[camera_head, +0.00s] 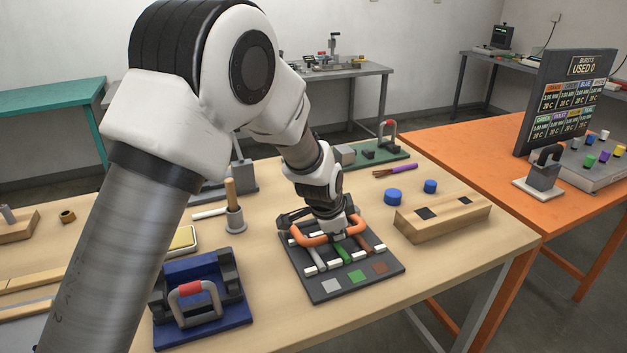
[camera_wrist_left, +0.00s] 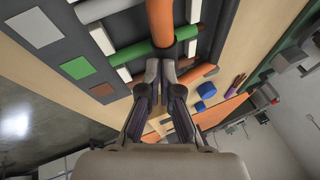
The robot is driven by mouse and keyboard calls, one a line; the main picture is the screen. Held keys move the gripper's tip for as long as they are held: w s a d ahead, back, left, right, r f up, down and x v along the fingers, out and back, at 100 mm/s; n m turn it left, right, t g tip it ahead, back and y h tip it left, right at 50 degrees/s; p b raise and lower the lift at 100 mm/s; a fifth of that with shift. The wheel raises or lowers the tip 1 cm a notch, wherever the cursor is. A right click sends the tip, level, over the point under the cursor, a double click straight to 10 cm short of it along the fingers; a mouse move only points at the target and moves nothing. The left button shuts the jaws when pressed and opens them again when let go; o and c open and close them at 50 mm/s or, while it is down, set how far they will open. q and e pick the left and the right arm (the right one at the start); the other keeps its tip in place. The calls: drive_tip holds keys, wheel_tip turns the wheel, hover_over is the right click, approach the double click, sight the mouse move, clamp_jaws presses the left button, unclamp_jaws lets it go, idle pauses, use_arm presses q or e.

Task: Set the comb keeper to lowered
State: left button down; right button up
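The cable board (camera_head: 318,290) is a dark panel on the wooden table, with white comb strips and grey, green and brown swatches. The orange comb keeper (camera_head: 312,240) is a thick bar above the combs, crossing over the green cable (camera_wrist_left: 133,52). It also shows in the left wrist view (camera_wrist_left: 160,18). My left gripper (camera_head: 338,232) reaches down at the keeper. In the left wrist view its fingertips (camera_wrist_left: 161,72) are close together at the orange bar, with no clear grip on it. The fingers hide part of the keeper. My right gripper is out of view.
A blue fixture with a red-grip handle (camera_head: 203,303) stands left of the board. A wooden block (camera_head: 443,217) and blue caps (camera_head: 393,197) lie to the right. An orange table (camera_head: 490,160) with a sign (camera_head: 568,95) adjoins at right. My left arm covers much of the left side.

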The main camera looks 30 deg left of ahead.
use_arm(q)
drive_tip(key=shift+s+f, duration=0.1)
drive_tip(key=shift+f, duration=0.05)
drive_tip(key=r+p, duration=0.5)
drive_tip(key=shift+w, duration=0.25)
drive_tip(key=s+d+r+b, duration=0.3)
drive_tip(key=s+r+b, duration=0.1)
drive_tip(key=s, duration=0.4)
drive_tip(key=shift+d+r, duration=0.25)
drive_tip(key=shift+r, duration=0.25)
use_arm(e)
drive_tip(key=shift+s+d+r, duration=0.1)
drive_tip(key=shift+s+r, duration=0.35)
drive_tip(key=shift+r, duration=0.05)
use_arm(q)
drive_tip(key=shift+w, duration=0.1)
